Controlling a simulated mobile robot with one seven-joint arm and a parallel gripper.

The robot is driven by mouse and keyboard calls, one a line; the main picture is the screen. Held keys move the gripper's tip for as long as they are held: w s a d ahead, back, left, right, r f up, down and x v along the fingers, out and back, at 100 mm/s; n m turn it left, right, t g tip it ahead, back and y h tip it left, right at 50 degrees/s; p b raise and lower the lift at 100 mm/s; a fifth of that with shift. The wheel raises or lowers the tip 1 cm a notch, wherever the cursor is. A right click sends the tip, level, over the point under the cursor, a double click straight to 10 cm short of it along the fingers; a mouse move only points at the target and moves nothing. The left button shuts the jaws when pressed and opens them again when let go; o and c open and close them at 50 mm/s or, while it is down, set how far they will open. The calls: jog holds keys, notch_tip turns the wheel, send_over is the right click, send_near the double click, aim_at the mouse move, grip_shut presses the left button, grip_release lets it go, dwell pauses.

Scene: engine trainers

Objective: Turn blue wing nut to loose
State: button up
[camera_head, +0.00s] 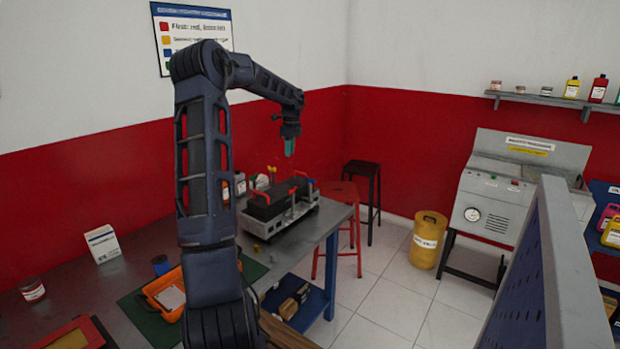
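The engine trainer (262,222) stands on the grey workbench (328,226). It is a dark block on a light metal frame with red handles (261,197). A tiny blue spot (310,184) shows at its far right end; it is too small to tell whether it is the blue wing nut. My gripper (289,147) hangs in the air above the trainer, pointing down, with teal-green fingertips. It is apart from the trainer. The fingers are too small to tell whether they are open or shut.
An orange tray (160,287) lies on a green mat (139,318). A white box (103,244) and a jar (32,289) stand to the left. Stools (341,193), a yellow drum (427,241) and a grey machine (488,205) stand beyond the bench. A blue panel (515,290) is at the right front.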

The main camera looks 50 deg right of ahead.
jog(key=s+d+f+m, duration=0.3)
jog(key=s+d+f, duration=0.15)
jog(key=d, duration=0.35)
jog(key=shift+g, duration=0.4)
notch_tip(320, 180, down, 10)
jog(key=shift+r, duration=0.1)
grip_shut()
